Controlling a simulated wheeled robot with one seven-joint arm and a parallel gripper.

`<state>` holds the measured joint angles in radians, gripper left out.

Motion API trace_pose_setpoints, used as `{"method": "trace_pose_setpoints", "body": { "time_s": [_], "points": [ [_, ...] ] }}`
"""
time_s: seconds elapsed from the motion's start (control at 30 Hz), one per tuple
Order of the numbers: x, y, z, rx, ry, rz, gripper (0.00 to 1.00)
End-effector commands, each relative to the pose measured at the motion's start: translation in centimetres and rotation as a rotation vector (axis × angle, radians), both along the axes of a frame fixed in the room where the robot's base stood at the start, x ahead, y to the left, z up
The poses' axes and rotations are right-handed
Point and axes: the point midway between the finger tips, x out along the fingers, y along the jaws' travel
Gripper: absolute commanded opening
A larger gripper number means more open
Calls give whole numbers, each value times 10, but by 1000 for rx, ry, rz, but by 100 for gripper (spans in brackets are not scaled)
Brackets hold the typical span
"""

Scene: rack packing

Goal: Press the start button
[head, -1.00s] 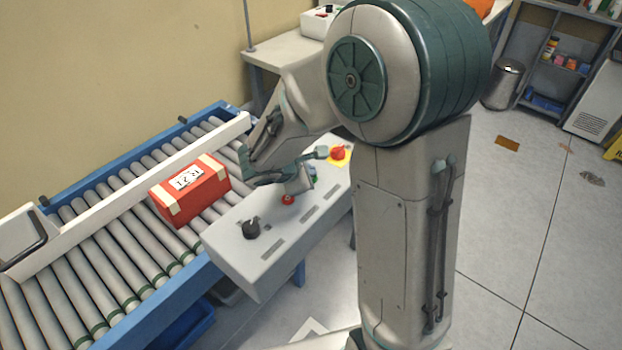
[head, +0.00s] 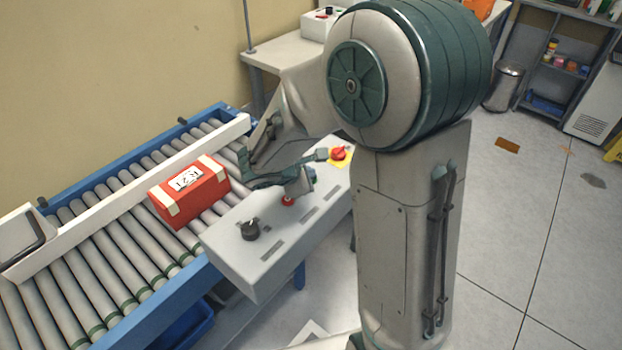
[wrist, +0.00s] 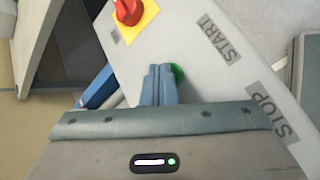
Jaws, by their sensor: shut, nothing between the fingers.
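The green start button (wrist: 178,75) shows in the wrist view, partly covered by my fingers; the START label (wrist: 221,37) is printed to its right. My gripper (wrist: 160,68) is shut and empty, its fingertips right beside the green button and overlapping its left side. I cannot tell whether they touch it. In the head view my gripper (head: 309,177) is low over the grey control panel (head: 232,262), and the green button is hidden behind it.
A red button (head: 288,201), a black knob (head: 249,230) and a red emergency knob (head: 338,153) on a yellow plate share the panel. The STOP label (wrist: 272,112) lies lower right. A red box (head: 188,190) rests on the roller conveyor (head: 85,243) beside the panel.

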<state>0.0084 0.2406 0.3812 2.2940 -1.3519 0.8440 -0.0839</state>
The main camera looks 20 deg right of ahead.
Motion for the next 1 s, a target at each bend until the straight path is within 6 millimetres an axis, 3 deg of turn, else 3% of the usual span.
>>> {"method": "trace_pose_setpoints", "body": {
  "time_s": [0.37, 0.7, 1.0],
  "points": [
    [0, 0, -1, 1, 1, 0, 0],
    [0, 0, 14, 1, 1, 0, 0],
    [0, 0, 14, 1, 1, 0, 0]
  ]
}}
